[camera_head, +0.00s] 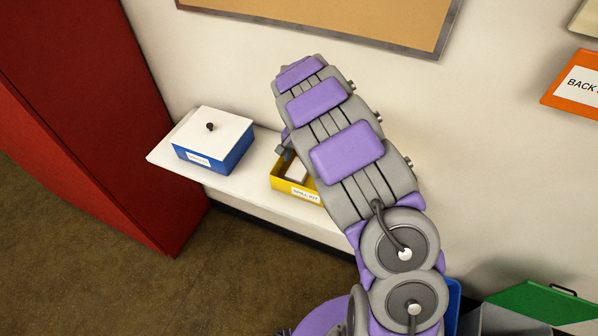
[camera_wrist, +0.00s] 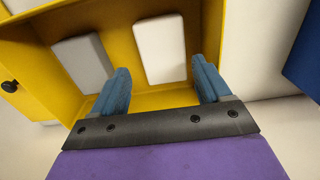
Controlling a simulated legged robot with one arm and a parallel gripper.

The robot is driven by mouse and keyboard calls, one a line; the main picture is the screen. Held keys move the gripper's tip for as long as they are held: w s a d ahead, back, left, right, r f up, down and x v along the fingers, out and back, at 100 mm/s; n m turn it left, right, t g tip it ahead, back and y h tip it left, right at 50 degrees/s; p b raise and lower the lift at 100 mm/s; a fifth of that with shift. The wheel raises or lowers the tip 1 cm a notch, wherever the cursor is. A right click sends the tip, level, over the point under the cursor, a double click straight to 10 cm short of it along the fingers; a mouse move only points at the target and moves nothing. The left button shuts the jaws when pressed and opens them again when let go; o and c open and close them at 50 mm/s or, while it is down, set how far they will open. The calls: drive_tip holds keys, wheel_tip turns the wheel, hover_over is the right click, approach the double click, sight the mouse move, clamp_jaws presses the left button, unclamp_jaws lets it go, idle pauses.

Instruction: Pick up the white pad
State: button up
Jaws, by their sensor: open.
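The white pad (camera_wrist: 160,50) lies in the yellow spill kit box (camera_wrist: 120,30), beside a grey pad (camera_wrist: 84,63). My gripper (camera_wrist: 160,85) is open in the wrist view, with its two blue fingers apart and the near part of the white pad between and just beyond their tips. Nothing is held. In the head view the yellow box (camera_head: 281,184) sits on a white shelf, and a pale pad (camera_head: 297,171) shows inside it. My arm hides the right part of the box and most of my gripper.
A blue box (camera_head: 228,154) with a white lid (camera_head: 212,133) stands on the shelf (camera_head: 172,150) left of the yellow box. A red cabinet (camera_head: 100,110) is at the left. A cork board (camera_head: 340,18) hangs above. A green-lidded bin (camera_head: 540,302) is at the lower right.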

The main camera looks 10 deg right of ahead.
sight(299, 167)
drive_tip(key=shift+a+f, duration=0.15)
drive_tip(key=shift+f, duration=0.2)
drive_tip(key=f, duration=0.3)
drive_tip(key=f+b, duration=0.1)
drive_tip(key=shift+w+f, duration=0.25)
drive_tip(key=shift+f, duration=0.1)
drive_tip(key=c, duration=0.7)
drive_tip(key=shift+r, duration=0.15)
wheel_tip(299, 167, up, 10)
drive_tip(key=p, duration=0.1)
drive_tip(key=o, duration=0.4)
drive_tip(key=c, duration=0.3)
drive_tip(key=shift+c, duration=0.2)
